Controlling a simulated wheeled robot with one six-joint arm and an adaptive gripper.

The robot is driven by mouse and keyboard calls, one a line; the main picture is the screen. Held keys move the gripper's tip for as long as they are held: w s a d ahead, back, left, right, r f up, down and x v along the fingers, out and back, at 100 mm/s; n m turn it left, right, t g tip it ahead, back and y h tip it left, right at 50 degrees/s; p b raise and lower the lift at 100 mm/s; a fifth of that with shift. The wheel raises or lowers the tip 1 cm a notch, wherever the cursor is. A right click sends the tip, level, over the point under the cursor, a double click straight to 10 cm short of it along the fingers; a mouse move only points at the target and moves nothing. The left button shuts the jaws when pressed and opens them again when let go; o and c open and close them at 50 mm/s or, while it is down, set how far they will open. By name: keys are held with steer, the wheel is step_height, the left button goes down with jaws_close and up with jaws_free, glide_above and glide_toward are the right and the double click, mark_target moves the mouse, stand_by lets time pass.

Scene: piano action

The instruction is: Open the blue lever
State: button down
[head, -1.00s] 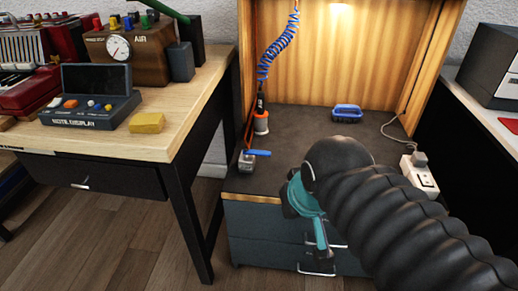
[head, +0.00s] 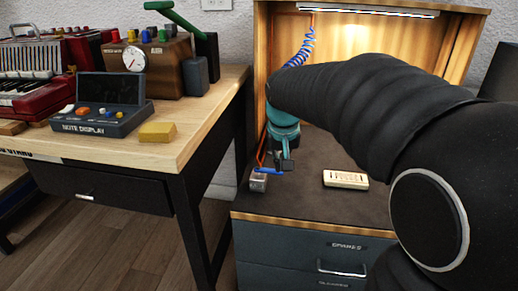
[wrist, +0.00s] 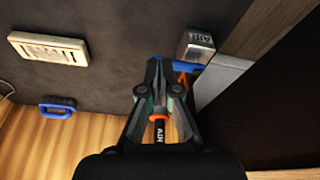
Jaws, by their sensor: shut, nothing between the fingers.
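The blue lever (head: 270,171) sits on a small grey metal valve block (head: 258,182) at the cabinet top's front left corner, and it points to the right. In the wrist view the blue lever (wrist: 188,66) shows beside the fingertips, with the block (wrist: 198,45) marked AIR behind it. My gripper (head: 287,166) points down at the lever's free end. In the wrist view my gripper (wrist: 166,62) is shut and empty. The fingers partly cover the lever, and I cannot tell whether they touch it.
A cream slotted box (head: 346,180) lies on the dark top, right of the lever. A blue-handled item (wrist: 57,107) lies further back. A dark tool with orange rings (wrist: 159,128) stands behind my fingers. A wooden workbench (head: 205,100) stands to the left.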

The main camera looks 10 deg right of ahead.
mark_target(269, 171)
steer(key=w+d+r+m, duration=0.1)
steer(key=w+r+m, duration=0.1)
steer(key=w+r, duration=0.3)
steer(key=shift+w+d+m+t+h, duration=0.15)
steer(key=shift+w+m+t+h, duration=0.2)
steer(key=shift+w, duration=0.55)
steer(key=shift+r, duration=0.1)
steer(key=b+x, duration=0.2)
steer(key=x, duration=0.7)
steer(key=shift+f, duration=0.65)
steer(key=shift+s+a+r+b, duration=0.1)
steer(key=shift+s+a, duration=0.15)
steer(key=shift+s, duration=0.35)
steer(key=shift+s+a+b, duration=0.1)
steer(key=shift+s+a, duration=0.15)
steer(key=shift+s, duration=0.35)
steer(key=shift+s+a+r+b, duration=0.1)
steer(key=shift+s+a, duration=0.15)
steer(key=shift+s, duration=0.3)
